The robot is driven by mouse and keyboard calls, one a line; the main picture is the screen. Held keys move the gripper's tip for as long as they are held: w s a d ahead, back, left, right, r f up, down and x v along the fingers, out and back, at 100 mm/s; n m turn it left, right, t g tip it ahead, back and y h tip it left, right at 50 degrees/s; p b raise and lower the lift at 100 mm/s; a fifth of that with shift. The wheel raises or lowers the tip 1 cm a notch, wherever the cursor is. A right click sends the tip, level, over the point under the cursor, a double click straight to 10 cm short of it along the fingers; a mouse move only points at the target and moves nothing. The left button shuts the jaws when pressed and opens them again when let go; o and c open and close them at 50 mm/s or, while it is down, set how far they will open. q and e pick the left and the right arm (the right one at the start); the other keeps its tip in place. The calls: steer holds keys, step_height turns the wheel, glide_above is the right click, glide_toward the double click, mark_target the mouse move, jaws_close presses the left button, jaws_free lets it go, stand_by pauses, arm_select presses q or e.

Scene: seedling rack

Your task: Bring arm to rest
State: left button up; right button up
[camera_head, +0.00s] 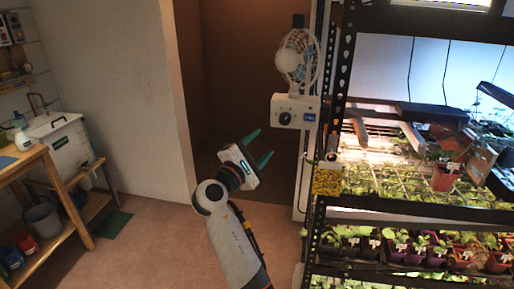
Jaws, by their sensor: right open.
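My right gripper (257,148) is at the middle of the head view, raised in front of the brown doorway. Its two green fingers are spread open, and nothing shows between them. It is to the left of the seedling rack, apart from it as far as I can tell. My white right arm (235,240) comes up from the bottom edge and bends at the wrist. My left gripper is not in view.
A black-framed rack (318,215) with lit seedling shelves fills the right side. A white fan (297,60) on a box is mounted at its left post. A wooden bench (28,158) and a white bin (62,145) stand at the left. Open floor (150,240) lies between.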

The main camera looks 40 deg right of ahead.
stand_by(0.3)
steer(key=w+a+f+n+t+y, duration=0.2)
steer(key=w+a+f+y, duration=0.15)
steer(key=f, duration=0.95)
steer(key=w+a+f+n+t+y, duration=0.2)
steer(key=f+y, duration=0.2)
steer(key=f, duration=0.8)
steer(key=s+a+f+m+g+y, duration=0.1)
steer(key=s+a+f+y, duration=0.3)
steer(key=f, duration=0.8)
steer(key=s+a+f+g+y, duration=0.1)
steer(key=s+f+g+y, duration=0.1)
steer(key=s+f, duration=0.65)
steer(key=s+a+f+m+g+y, duration=0.2)
steer(key=s+f+m+g, duration=0.15)
steer(key=s+f, duration=0.95)
steer(key=s+a+f+m+g+y, duration=0.2)
steer(key=s+a+f+m+y, duration=0.15)
steer(key=s+f, duration=0.95)
steer(key=s+d+m+g, duration=0.1)
steer(key=s+m, duration=0.2)
steer(key=s, duration=1.2)
steer(key=shift+f+m, duration=0.4)
steer(key=shift+f, duration=0.05)
